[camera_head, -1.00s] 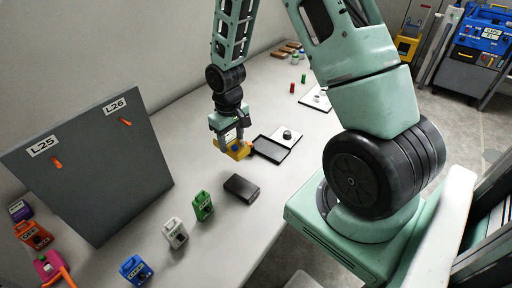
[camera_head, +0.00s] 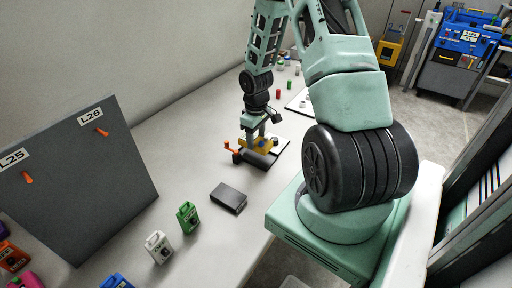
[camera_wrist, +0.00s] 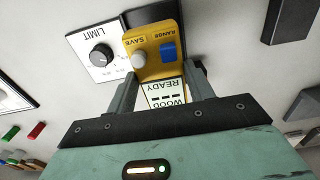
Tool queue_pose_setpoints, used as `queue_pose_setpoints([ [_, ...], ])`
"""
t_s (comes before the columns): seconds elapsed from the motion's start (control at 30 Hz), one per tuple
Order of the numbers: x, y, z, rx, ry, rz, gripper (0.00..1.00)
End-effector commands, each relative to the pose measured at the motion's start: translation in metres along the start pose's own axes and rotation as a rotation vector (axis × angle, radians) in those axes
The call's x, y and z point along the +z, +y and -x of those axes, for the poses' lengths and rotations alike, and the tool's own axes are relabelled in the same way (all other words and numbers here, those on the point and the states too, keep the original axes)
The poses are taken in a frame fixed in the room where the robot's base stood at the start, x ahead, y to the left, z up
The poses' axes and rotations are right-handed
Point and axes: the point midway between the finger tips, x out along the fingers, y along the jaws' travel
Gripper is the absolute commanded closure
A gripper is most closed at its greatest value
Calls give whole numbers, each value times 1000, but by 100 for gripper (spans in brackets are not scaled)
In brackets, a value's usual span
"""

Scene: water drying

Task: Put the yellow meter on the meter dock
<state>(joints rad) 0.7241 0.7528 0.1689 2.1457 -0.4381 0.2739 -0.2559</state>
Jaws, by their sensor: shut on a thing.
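The yellow meter (camera_head: 264,143) is in my gripper (camera_head: 256,135), above or at the dark tray that looks like the meter dock (camera_head: 283,146). In the wrist view, my gripper (camera_wrist: 163,95) is shut on the yellow meter (camera_wrist: 152,48). The meter's face shows a grey SAVE knob, a blue RANGE button and a screen reading WOOD and READY. A white plate with a black LIMIT dial (camera_wrist: 98,54) lies beside it. The meter and gripper hide most of the dock. I cannot tell whether the meter touches it.
An orange piece (camera_head: 232,150) and a dark cylinder (camera_head: 258,158) show beside the meter. A grey panel with labels L25 and L26 (camera_head: 80,190) stands at left.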

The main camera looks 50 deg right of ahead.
Motion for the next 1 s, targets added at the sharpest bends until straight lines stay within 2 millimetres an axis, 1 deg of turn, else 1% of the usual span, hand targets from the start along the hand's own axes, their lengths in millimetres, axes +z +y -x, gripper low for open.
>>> queue_pose_setpoints([
  [0.2,0,-1,-31,-2,-3,1,82],
  [0.3,0,-1,-40,-1,-2,1,82],
  [0.7,0,0,-46,0,0,-1,82],
  [0.73,0,0,-46,0,0,-1,45],
  [0.77,0,0,-45,0,0,-1,37],
  [0.8,0,0,-45,0,0,-1,26],
  [1.0,0,0,-45,0,-1,-1,26],
])
